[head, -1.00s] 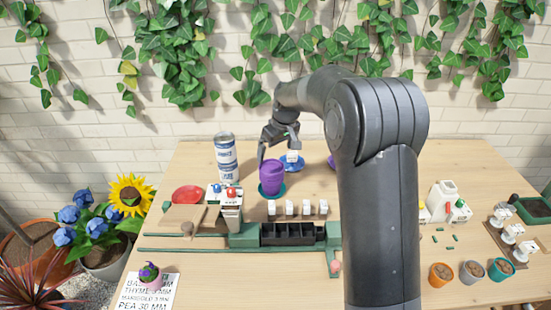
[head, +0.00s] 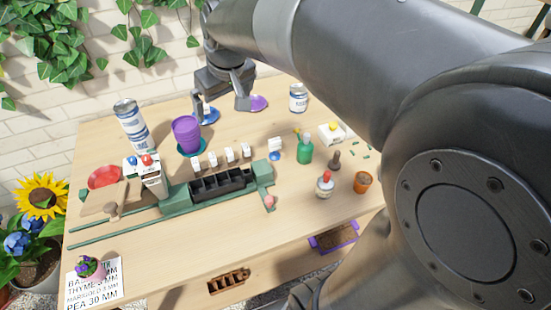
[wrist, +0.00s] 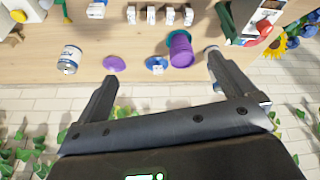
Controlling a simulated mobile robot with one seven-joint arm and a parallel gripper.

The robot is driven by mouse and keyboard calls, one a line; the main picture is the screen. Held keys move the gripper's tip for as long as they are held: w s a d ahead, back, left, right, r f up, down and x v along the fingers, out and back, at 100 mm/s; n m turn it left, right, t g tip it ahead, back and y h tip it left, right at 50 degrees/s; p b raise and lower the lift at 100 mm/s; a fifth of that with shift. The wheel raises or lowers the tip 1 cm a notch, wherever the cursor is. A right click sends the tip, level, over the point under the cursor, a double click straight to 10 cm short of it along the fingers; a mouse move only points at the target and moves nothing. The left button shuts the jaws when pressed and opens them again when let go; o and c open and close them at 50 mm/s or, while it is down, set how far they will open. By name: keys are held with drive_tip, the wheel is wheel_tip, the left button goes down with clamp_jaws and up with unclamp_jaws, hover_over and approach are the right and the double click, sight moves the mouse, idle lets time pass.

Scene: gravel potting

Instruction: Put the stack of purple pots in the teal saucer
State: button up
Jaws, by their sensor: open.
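The stack of purple pots (head: 186,131) stands upright in the teal saucer (head: 181,151), toward the back left of the table. In the wrist view the purple stack (wrist: 181,52) shows with part of the teal saucer (wrist: 171,40) beyond it. My gripper (head: 220,102) is open and empty. It hangs to the right of the stack, above the back of the table near the blue and purple saucers, apart from the pots. In the wrist view its fingers (wrist: 161,75) are spread wide with nothing between the tips.
A blue saucer (head: 211,116) and a purple saucer (head: 259,103) lie right of the stack. Stacked cans (head: 131,124) stand to its left. A black seed tray (head: 222,184) in a green frame and several white blocks (head: 229,155) are in front.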

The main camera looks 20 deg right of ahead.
drive_tip(key=s+d+f+m, duration=0.1)
drive_tip(key=s+d, duration=0.1)
drive_tip(key=s, duration=0.7)
drive_tip(key=s+d+f+m+t, duration=0.1)
drive_tip(key=s+d+m, duration=0.1)
drive_tip(key=s, duration=0.7)
drive_tip(key=shift+s+d+f+m+h, duration=0.3)
drive_tip(key=shift+s+f+h, duration=0.05)
drive_tip(key=shift+s+h, duration=0.05)
